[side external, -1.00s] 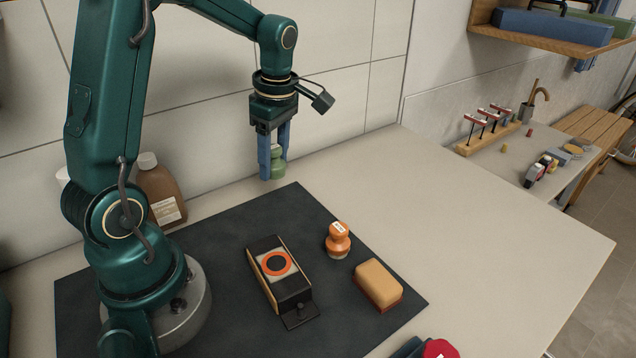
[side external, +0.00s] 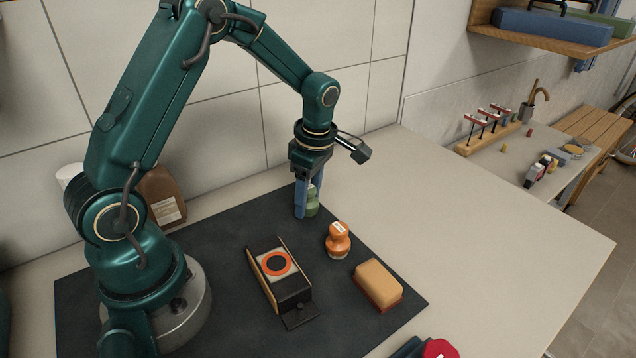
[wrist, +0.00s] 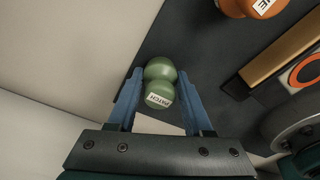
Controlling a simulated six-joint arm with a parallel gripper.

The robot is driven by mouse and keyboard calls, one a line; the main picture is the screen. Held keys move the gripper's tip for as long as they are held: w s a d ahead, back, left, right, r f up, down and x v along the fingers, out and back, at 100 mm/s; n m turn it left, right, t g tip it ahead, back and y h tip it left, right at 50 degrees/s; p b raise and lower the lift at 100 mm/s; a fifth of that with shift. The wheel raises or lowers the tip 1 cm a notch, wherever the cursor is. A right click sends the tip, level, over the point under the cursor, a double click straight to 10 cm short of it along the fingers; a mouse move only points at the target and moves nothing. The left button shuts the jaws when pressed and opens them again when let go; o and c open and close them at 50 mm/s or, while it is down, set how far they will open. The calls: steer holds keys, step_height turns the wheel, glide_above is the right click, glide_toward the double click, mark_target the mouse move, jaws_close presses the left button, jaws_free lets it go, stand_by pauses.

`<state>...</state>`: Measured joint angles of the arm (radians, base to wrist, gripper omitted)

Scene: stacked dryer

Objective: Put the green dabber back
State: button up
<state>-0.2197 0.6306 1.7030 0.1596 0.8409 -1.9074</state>
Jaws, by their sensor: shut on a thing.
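The green dabber (side external: 313,200) is a rounded knob shape held upright between the blue fingers of my gripper (side external: 307,198), near the back corner of the dark mat (side external: 215,245). In the wrist view the green dabber (wrist: 160,84) sits between the two fingers of my gripper (wrist: 162,100), and its label reads PATCH. My gripper is shut on it. I cannot tell whether its base touches the mat. An orange dabber (side external: 337,240) stands on the mat in front and to the right; it shows partly in the wrist view (wrist: 250,8).
A black block with an orange ring (side external: 278,275) lies mid-mat. A tan-topped block (side external: 378,283) lies to its right. A brown bottle (side external: 165,195) stands by the wall behind my arm. A red round thing (side external: 438,349) is at the front edge. The pale counter at right is clear.

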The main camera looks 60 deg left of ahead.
mark_target(314, 190)
steer(key=shift+f, duration=0.1)
steer(key=o, duration=1.2)
steer(key=r, duration=0.7)
steer(key=d+r, duration=0.1)
steer(key=r, duration=0.3)
steer(key=shift+w+d+r, duration=0.1)
steer(key=shift+w, duration=0.25)
steer(key=shift+d+r, duration=0.1)
steer(key=shift+r, duration=0.45)
steer(key=s+d+r+m+t, duration=0.1)
steer(key=s+d+m+t, duration=0.2)
steer(key=s+m, duration=0.4)
steer(key=s+d+r+m+t+h, duration=0.1)
steer(key=s+d+m+t, duration=0.2)
steer(key=s+m, duration=0.4)
steer(key=shift+s+d+r+m, duration=0.2)
steer(key=shift+d+m, duration=0.7)
steer(key=shift+m, duration=3.7)
